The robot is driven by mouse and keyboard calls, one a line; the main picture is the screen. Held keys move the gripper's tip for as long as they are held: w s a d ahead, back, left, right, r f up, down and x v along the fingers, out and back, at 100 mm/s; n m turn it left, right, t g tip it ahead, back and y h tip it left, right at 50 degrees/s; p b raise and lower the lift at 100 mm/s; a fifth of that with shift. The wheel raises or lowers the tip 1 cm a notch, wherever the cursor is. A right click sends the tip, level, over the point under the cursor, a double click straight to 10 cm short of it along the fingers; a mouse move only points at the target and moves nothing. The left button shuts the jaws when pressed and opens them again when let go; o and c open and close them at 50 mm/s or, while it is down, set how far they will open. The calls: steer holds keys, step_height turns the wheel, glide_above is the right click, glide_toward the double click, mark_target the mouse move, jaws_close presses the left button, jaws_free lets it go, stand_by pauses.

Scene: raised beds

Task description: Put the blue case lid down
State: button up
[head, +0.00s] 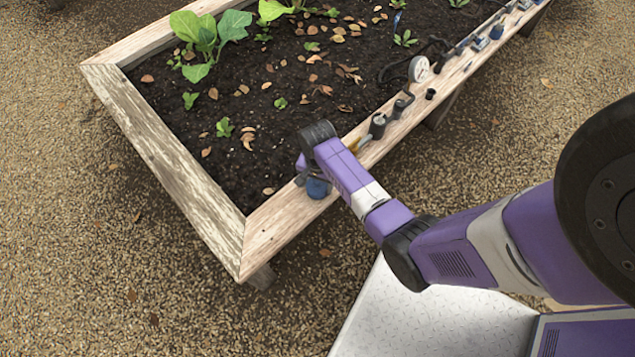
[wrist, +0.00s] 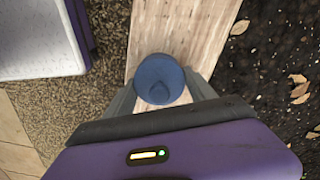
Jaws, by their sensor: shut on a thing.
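The blue case lid (wrist: 159,76) is a round blue disc with a raised middle. In the wrist view it sits between the two fingers of my gripper (wrist: 160,90), which is shut on it. The wooden edge board (wrist: 180,30) of the raised bed lies beneath it. In the head view the lid (head: 318,188) shows at the end of my arm, over the front board near the bed's near corner. My gripper (head: 308,180) is partly hidden by my wrist there. I cannot tell whether the lid touches the board.
Along the same board to the right stand a dark cylinder (head: 377,126), a white round gauge (head: 418,69), a small black cap (head: 430,94) and several blue items. Soil with plants and dry leaves fills the bed (head: 165,150). The board left of the lid is bare.

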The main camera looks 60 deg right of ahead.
steer(key=o, duration=1.3)
steer(key=shift+f, duration=0.1)
steer(key=shift+o, duration=0.2)
step_height(320, 180, up, 12)
steer(key=p, duration=0.3)
steer(key=s+a+n+t+h, duration=0.2)
steer(key=s+a+n+t, duration=0.5)
steer(key=a, duration=0.6)
steer(key=s+a+r+n+t, duration=0.2)
steer(key=s+r+n, duration=0.1)
steer(key=r, duration=0.6)
steer(key=s+a+r+n+t+y, duration=0.1)
steer(key=s+a+r+n+t, duration=0.1)
steer(key=r, duration=0.7)
steer(key=s+a+r+n+t+y, duration=0.1)
steer(key=s+r+n+t, duration=0.3)
steer(key=r, duration=0.5)
steer(key=s+a, duration=0.1)
steer(key=s, duration=0.1)
steer(key=shift+s+r, duration=0.3)
steer(key=shift+r, duration=0.1)
